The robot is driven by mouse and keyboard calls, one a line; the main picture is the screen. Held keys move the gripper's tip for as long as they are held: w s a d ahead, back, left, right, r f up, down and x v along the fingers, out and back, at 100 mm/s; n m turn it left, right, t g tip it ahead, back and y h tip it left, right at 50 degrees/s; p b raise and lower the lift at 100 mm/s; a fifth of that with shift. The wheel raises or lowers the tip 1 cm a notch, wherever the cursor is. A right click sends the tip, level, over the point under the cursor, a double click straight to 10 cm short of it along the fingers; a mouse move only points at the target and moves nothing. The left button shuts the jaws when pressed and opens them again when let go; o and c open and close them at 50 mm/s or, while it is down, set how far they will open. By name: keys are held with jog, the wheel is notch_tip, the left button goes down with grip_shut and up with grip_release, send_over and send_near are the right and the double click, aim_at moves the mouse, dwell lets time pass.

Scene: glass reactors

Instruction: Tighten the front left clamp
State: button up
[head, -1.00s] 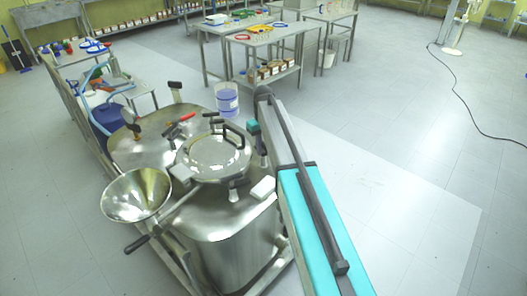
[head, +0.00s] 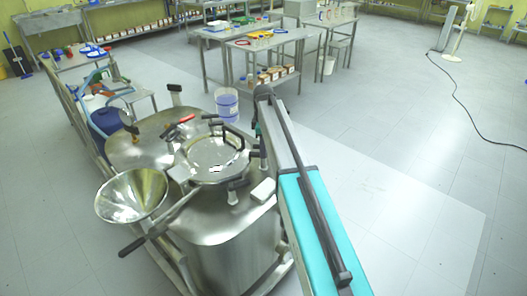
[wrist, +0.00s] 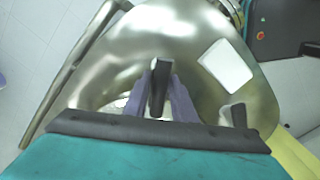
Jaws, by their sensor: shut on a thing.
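A steel reactor with a round lid (head: 205,152) stands in the lower middle of the head view. Black-handled clamps sit around the lid, one at its near side (head: 234,190). In the wrist view my gripper (wrist: 160,96) has its two purplish fingers closed on either side of an upright black clamp handle (wrist: 159,78). The handle stands over the shiny steel reactor top. Another black handle (wrist: 239,115) is to the right. The lid is mostly hidden in the wrist view, and my arm largely hides the gripper in the head view.
A white block (head: 263,190) lies on the reactor top; it also shows in the wrist view (wrist: 226,66). A steel funnel (head: 130,196) stands at the left.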

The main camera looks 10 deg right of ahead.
jog(key=shift+o, duration=0.4)
jog(key=shift+n, duration=0.8)
jog(key=o, duration=0.7)
jog(key=shift+r, duration=0.15)
notch_tip(320, 180, up, 14)
jog(key=b, duration=0.4)
jog(key=shift+f, duration=0.2)
